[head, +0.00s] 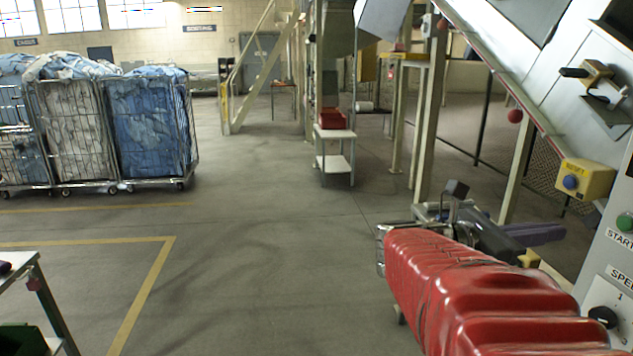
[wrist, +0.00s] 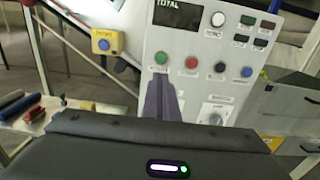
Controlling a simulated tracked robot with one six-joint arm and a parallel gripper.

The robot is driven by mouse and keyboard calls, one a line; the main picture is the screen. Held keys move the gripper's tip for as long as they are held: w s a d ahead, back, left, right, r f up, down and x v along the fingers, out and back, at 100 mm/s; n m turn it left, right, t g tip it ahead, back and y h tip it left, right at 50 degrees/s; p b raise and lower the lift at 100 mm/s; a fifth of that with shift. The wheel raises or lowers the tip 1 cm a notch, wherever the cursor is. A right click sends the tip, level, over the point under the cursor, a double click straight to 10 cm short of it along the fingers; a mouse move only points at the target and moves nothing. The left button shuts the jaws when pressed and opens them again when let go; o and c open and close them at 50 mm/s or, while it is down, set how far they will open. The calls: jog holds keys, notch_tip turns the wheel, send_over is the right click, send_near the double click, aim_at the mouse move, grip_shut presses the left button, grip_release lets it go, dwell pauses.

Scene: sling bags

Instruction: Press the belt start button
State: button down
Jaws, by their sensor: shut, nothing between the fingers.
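In the head view, a green button (head: 625,222) labelled START sits on the grey control panel (head: 612,248) at the right edge. In the wrist view, the panel (wrist: 176,35) carries a green button (wrist: 160,57) at the left of a button row; its small label is hard to read. My gripper (head: 560,231) is shut and empty, with its dark purple fingers pointing right towards the panel. In the wrist view, my gripper's fingertips (wrist: 160,78) appear just below that green button. I cannot tell how wide the gap is, and no contact is visible.
A yellow box with a blue button (head: 571,182) hangs left of the panel. A speed knob (head: 603,317) sits below START. Laundry cages (head: 150,125) stand far left; the middle floor is clear.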

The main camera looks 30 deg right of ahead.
aim_at(621, 223)
jog(key=shift+d, duration=0.1)
jog(key=shift+x, duration=6.9)
jog(key=shift+s, duration=0.1)
